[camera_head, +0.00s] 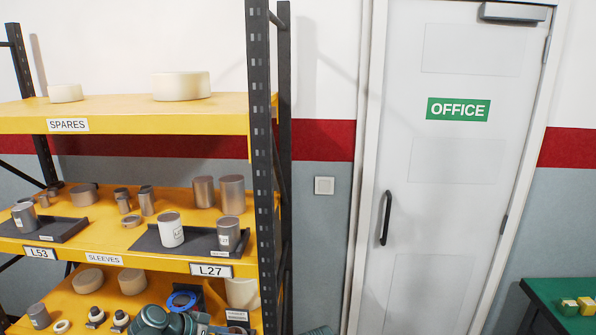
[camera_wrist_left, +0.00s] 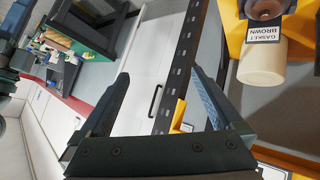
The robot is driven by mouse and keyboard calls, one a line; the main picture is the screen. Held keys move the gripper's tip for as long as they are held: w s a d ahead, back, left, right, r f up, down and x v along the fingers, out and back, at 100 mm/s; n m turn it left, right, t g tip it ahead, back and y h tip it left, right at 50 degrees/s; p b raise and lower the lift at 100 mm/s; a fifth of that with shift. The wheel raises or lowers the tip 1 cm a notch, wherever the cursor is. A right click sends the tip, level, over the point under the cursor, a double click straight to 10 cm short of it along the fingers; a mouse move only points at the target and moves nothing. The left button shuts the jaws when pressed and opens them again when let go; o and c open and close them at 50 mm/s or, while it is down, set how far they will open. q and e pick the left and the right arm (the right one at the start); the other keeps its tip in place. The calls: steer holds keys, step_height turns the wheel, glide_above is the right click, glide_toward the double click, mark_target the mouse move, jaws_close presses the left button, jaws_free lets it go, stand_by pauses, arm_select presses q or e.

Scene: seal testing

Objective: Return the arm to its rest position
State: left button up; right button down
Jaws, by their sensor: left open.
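My left gripper (camera_wrist_left: 158,76) is open in the left wrist view, with its two dark fingers spread wide and nothing between them. Behind the gap show the white door and the rack's dark upright post. In the head view, teal parts of my left arm (camera_head: 165,322) show at the bottom, in front of the rack's lowest visible shelf. The gripper's fingers cannot be made out there. My right gripper is in neither view.
The yellow rack (camera_head: 215,112) holds several cylinders and grey trays. The office door (camera_head: 440,190) is shut. A green table (camera_head: 550,300) stands at right.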

arm_select(q)
steer(key=s+d+f+n+g+y+b, duration=0.1)
steer(key=s+d+f+g+y+b, duration=0.5)
steer(key=s+f, duration=0.8)
steer(key=shift+s+d+f+n+y, duration=0.4)
steer(key=shift+d+y, duration=1.3)
steer(key=shift+d, duration=1)
steer(key=shift+w, duration=0.1)
steer(key=shift+c, duration=0.2)
